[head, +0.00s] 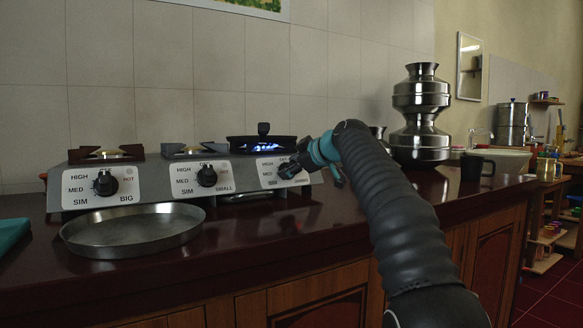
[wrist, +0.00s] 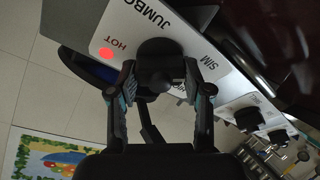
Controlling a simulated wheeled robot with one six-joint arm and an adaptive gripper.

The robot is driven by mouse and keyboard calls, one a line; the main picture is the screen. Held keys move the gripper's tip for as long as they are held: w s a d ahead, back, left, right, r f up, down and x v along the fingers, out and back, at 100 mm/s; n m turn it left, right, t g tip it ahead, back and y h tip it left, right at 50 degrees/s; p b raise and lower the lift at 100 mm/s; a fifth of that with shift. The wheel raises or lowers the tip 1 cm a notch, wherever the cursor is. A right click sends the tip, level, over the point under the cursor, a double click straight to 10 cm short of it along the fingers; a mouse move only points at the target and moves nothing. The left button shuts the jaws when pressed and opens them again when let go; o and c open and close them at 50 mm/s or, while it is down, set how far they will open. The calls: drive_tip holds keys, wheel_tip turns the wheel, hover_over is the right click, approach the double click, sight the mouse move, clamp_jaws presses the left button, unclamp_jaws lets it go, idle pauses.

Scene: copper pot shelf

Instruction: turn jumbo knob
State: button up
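The jumbo knob (wrist: 160,58) is a dark round knob on the white control plate marked JUMBO, HOT and SIM. In the head view this plate (head: 267,178) is the rightmost of three on the stove, and my gripper (head: 292,168) hides most of the knob. In the wrist view my gripper (wrist: 161,72) has one finger on each side of the knob, with the fingertips close against it. They appear to be shut on it, though exact contact is hard to see. A blue flame (head: 262,147) shows at the burner above this plate.
Two other knobs, big (head: 105,183) and small (head: 207,176), sit to the left. A round steel tray (head: 133,232) lies in front of the stove. Stacked steel pots (head: 421,115) and a black mug (head: 477,168) stand right of my arm.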

drive_tip(key=shift+o, duration=1.4)
drive_tip(key=v, duration=1.2)
